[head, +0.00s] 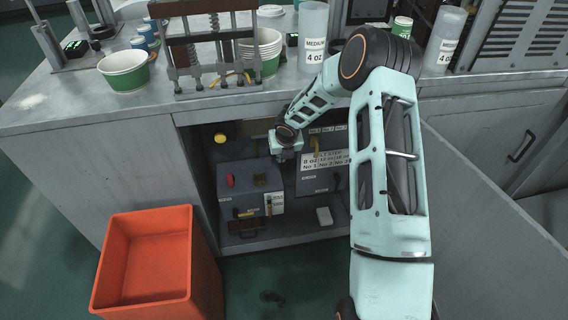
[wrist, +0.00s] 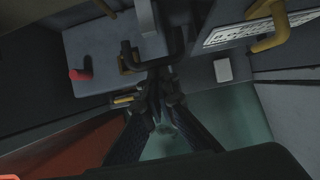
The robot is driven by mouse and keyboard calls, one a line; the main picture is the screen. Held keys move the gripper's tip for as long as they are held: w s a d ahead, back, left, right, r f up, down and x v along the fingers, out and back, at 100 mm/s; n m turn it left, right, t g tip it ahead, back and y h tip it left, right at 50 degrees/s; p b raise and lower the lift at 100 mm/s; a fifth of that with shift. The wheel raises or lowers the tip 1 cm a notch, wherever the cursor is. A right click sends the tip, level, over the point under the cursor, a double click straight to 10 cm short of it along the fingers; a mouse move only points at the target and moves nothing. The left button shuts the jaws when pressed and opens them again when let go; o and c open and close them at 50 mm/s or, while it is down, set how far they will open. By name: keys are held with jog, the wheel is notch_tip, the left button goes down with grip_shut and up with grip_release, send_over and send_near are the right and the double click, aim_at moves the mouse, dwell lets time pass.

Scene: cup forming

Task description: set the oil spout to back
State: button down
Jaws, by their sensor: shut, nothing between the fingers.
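In the head view, my gripper (head: 287,158) is inside the open cabinet bay under the counter, above and right of a grey box unit (head: 235,178). The wrist view shows my gripper (wrist: 160,88) with its dark fingers together and nothing held. A dark bent piece (wrist: 128,55) on the grey unit is close to the fingertips; I cannot tell whether they touch. It may be the oil spout, but no readable label confirms this. The unit also has a red knob (head: 230,180), which shows in the wrist view (wrist: 78,74).
A yellow lever (head: 316,150) and a printed sheet (head: 322,160) are on the panel right of the unit. A yellow knob (head: 220,139) is at upper left. An orange bin (head: 150,225) stands front left. Cups and a press rig (head: 210,55) occupy the counter.

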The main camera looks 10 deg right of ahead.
jog(key=s+r, duration=0.2)
jog(key=s, duration=1.1)
jog(key=shift+s+d+r, duration=0.15)
jog(key=shift+r, duration=0.2)
dwell(0.6)
